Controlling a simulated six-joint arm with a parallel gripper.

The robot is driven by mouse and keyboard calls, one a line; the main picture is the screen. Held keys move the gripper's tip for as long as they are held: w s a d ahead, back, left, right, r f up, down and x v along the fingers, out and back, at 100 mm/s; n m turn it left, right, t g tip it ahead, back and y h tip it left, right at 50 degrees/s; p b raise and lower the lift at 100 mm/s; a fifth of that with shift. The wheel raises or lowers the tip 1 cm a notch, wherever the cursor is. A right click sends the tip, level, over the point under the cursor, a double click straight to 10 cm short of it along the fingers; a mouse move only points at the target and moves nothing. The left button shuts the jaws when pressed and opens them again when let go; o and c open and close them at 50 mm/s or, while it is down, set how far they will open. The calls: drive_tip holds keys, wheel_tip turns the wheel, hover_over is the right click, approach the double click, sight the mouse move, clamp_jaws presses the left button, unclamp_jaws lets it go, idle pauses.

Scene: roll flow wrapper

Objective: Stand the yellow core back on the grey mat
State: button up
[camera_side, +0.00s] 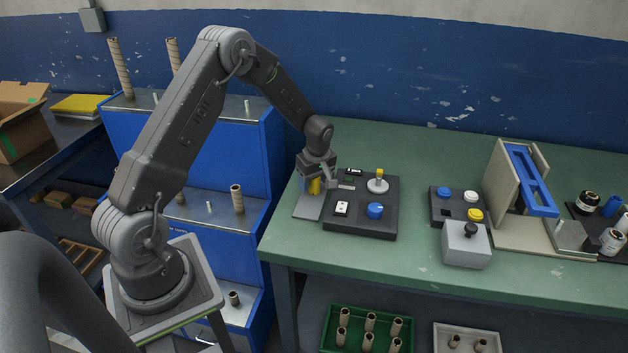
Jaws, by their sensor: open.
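The yellow core (314,187) stands at the far end of the grey mat (308,208), near the left edge of the green bench. It looks upright, and its base seems to be on the mat, though my gripper partly hides it. My gripper (318,184) points down around the core with its jaws open. Whether a finger touches the core cannot be told. A bit of blue shows just left of the core, partly hidden.
A dark panel (350,222) right of the mat carries a blue knob (375,210) and a pale disc with a yellow-topped post (379,176). A grey box with a black knob (466,245) stands farther right. The bench (410,150) is clear behind the panel.

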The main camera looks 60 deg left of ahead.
drive_tip(key=r, duration=0.4)
drive_tip(key=d+r, duration=0.1)
drive_tip(key=r, duration=0.7)
drive_tip(key=shift+d, duration=0.4)
drive_tip(key=s+d+r+m+t, duration=0.1)
drive_tip(key=s+d+r+m, duration=0.3)
drive_tip(key=d+r, duration=0.35)
drive_tip(key=s+d+r+m+t+h, duration=0.1)
drive_tip(key=s+d+r+m, duration=0.3)
drive_tip(key=s, duration=0.6)
drive_tip(key=s+d+r+m+t, duration=0.3)
drive_tip(key=s+d+r+m, duration=0.1)
drive_tip(key=s+d+m, duration=0.5)
drive_tip(key=shift+s+m+t+h, duration=0.3)
drive_tip(key=shift+s+m+h, duration=0.1)
drive_tip(key=shift+s+m, duration=0.1)
